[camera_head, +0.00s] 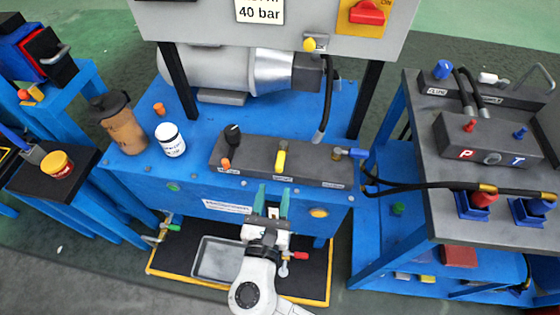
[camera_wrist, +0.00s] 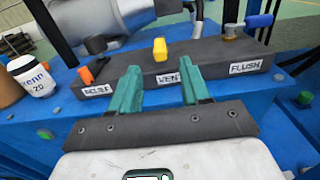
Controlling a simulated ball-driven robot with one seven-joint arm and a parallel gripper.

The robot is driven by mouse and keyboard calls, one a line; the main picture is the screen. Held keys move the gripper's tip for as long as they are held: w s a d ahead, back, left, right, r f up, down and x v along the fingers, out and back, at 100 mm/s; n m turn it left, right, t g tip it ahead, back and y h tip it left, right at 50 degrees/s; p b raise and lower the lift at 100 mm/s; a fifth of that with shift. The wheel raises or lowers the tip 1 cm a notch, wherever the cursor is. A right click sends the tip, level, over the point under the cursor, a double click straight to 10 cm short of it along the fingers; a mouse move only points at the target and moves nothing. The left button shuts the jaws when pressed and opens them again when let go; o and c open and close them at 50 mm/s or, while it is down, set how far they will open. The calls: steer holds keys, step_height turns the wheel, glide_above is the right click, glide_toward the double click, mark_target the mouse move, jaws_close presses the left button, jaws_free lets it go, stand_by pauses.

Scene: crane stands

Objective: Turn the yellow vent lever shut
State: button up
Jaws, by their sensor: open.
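The yellow vent lever (camera_head: 281,158) stands on the dark grey valve block (camera_head: 318,170) on the blue bench, between a lever with an orange tip and a blue-handled valve. In the wrist view the yellow lever (camera_wrist: 160,49) rises above the "VENT" label. My gripper (camera_head: 272,190) is in front of the block. Its green fingers are open and empty, and in the wrist view the gripper (camera_wrist: 160,80) frames the label and lever from the near side. The fingers look apart from the lever; the exact gap cannot be told.
A white jar (camera_head: 170,140), a brown bottle (camera_head: 122,125) and an orange cap (camera_head: 159,109) stand left on the bench. A grey panel with a red switch (camera_head: 367,12) overhangs behind. Black hoses (camera_head: 410,190) run right to another stand. A grey tray (camera_head: 215,258) lies below.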

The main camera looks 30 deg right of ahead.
mark_target(278, 169)
steer(key=x, duration=1)
steer(key=shift+w+d+b, duration=0.1)
steer(key=shift+w+b, duration=0.2)
steer(key=shift+b, duration=0.05)
jaws_close()
